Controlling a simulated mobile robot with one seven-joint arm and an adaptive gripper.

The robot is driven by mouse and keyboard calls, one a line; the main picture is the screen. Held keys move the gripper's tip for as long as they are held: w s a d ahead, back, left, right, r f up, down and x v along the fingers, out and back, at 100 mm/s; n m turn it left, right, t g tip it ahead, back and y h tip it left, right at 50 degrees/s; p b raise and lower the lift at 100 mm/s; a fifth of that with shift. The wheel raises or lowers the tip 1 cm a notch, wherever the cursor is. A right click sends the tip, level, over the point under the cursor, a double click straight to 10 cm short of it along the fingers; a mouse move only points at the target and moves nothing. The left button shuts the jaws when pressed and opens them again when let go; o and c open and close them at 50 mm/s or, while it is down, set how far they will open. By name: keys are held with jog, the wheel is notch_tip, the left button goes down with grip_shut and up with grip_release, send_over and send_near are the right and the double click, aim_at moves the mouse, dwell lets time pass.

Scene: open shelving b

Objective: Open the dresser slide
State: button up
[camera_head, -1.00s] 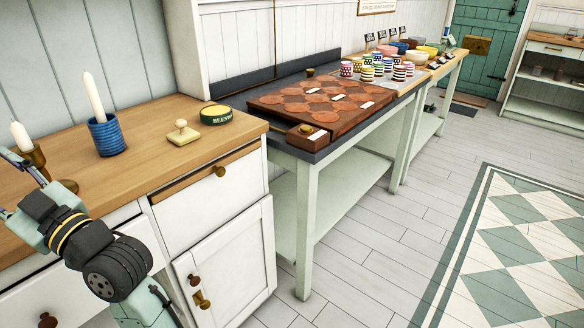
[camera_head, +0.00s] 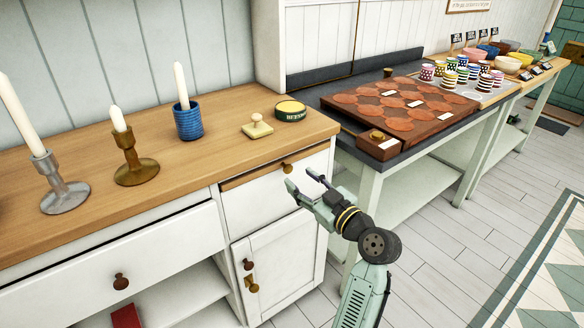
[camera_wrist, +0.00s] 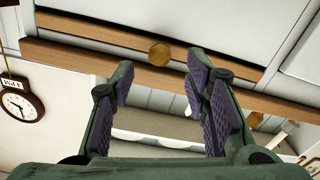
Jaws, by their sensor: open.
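The dresser slide (camera_head: 240,180) is a thin wooden board under the right part of the dresser's wooden top, above a white drawer. It looks pushed in, its front about level with the dresser face. A small brass knob (camera_head: 287,168) sits on its front. My gripper (camera_head: 301,181) is open and empty in front of the dresser, with its fingers pointing at the slide near the knob. In the wrist view, a round brass knob (camera_wrist: 159,53) on a wooden strip shows beyond the gap between the open fingers (camera_wrist: 160,70). They look apart from it.
Candlesticks (camera_head: 136,160), a blue candle holder (camera_head: 188,122), a beeswax tin (camera_head: 290,111) and a small knobbed block (camera_head: 257,127) stand on the dresser top. A drawer knob (camera_head: 121,282) is at lower left. A table with a tile board (camera_head: 450,118) stands right. Open floor (camera_head: 450,270) lies front right.

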aim_at(290, 171)
jog(key=p+x, duration=0.1)
jog(key=x, duration=0.4)
jog(key=shift+w+a, duration=0.15)
jog(key=shift+w, duration=0.05)
jog(key=shift+c, duration=0.4)
grip_shut()
dwell(0.3)
